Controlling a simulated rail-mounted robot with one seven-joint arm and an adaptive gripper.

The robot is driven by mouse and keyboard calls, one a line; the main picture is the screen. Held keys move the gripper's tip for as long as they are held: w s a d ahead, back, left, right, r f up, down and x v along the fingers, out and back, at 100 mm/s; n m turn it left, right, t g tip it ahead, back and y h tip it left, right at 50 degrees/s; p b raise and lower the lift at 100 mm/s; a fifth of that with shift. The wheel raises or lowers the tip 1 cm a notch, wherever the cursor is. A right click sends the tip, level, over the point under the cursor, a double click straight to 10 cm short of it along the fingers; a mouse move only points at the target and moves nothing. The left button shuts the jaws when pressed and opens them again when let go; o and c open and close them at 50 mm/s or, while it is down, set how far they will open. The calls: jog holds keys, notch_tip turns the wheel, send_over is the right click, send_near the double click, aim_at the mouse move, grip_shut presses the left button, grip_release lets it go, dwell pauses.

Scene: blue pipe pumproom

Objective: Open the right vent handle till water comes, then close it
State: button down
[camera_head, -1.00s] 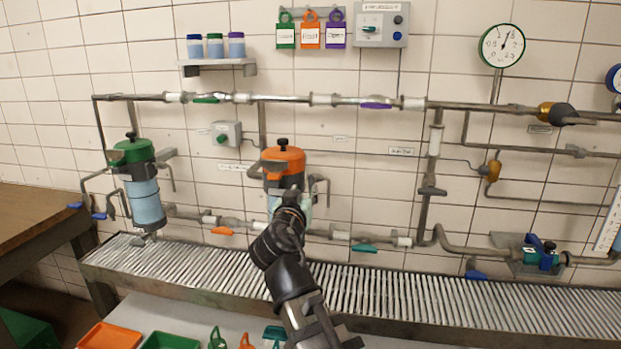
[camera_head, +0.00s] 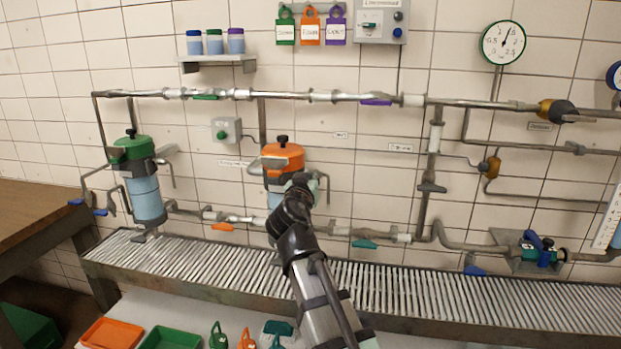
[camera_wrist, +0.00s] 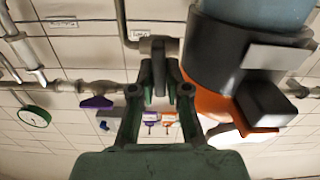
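The orange-topped filter housing (camera_head: 284,157) hangs on the wall at mid-picture, its lower part hidden by my arm. My gripper (camera_head: 312,182) is at its right side, at the vent pipe there. In the wrist view, which looks upside down, the vent pipe (camera_wrist: 121,15) bends to a small valve. The grey vent handle (camera_wrist: 159,72) lies between my fingertips (camera_wrist: 160,80), which look closed on it from both sides. The orange housing also shows at the right of the wrist view (camera_wrist: 210,103). No water is seen running from the vent.
A green-topped housing (camera_head: 134,150) stands at the left. The slatted drain trough (camera_head: 440,292) runs below the pipes. Pipe valves with orange (camera_head: 222,227) and teal (camera_head: 364,244) handles are low near my arm. A round gauge (camera_head: 503,43) hangs at the upper right.

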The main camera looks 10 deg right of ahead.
jog(key=shift+n, duration=0.3)
jog(key=n, duration=0.2)
jog(key=shift+w+a+n, duration=0.1)
jog(key=shift+a+n, duration=0.05)
jog(key=shift+n, duration=0.15)
jog(key=shift+a+f+n, duration=0.1)
jog(key=shift+a+n, duration=0.1)
jog(key=shift+n, duration=1.7)
jog(key=c, duration=1.2)
grip_release()
